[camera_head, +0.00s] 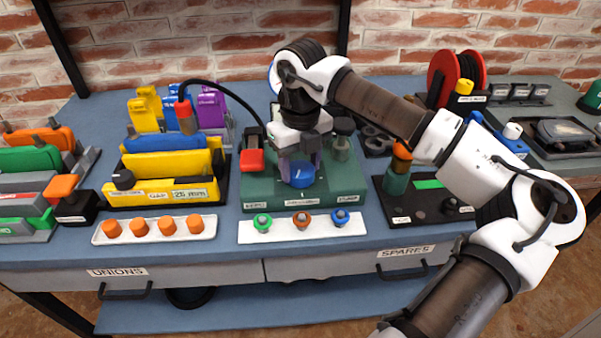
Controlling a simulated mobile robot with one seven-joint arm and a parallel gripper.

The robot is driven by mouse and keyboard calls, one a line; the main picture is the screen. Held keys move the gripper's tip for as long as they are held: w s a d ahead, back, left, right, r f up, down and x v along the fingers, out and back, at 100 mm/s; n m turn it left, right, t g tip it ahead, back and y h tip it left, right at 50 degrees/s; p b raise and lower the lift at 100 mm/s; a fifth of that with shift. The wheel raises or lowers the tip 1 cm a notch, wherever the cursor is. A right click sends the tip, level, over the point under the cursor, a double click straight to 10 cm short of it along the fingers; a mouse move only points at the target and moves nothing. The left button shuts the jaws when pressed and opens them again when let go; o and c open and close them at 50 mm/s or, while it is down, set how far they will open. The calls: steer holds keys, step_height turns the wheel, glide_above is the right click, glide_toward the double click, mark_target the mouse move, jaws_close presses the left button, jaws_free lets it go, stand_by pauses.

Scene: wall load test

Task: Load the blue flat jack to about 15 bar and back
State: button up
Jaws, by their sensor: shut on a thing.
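The fingers and wrist hide part of the knob and the block's middle. A red handle or block (252,160) stands at the block's left. I cannot make out a pressure reading.
A white strip (275,230) with green, orange and blue fittings lies in front. A white tray (155,238) holds several orange caps. Other coloured jacks (30,160) stand at left. A black spares tray (428,215) and a red reel (440,75) are at right, near my arm.

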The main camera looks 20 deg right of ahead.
mark_target(300, 168)
steer(key=shift+w+n+b, duration=0.1)
steer(key=shift+n+b, duration=0.8)
steer(key=shift+n, duration=1)
steer(key=shift+r, duration=0.1)
steer(key=o, duration=1)
step_height(300, 168, up, 14)
steer(key=shift+f, duration=0.15)
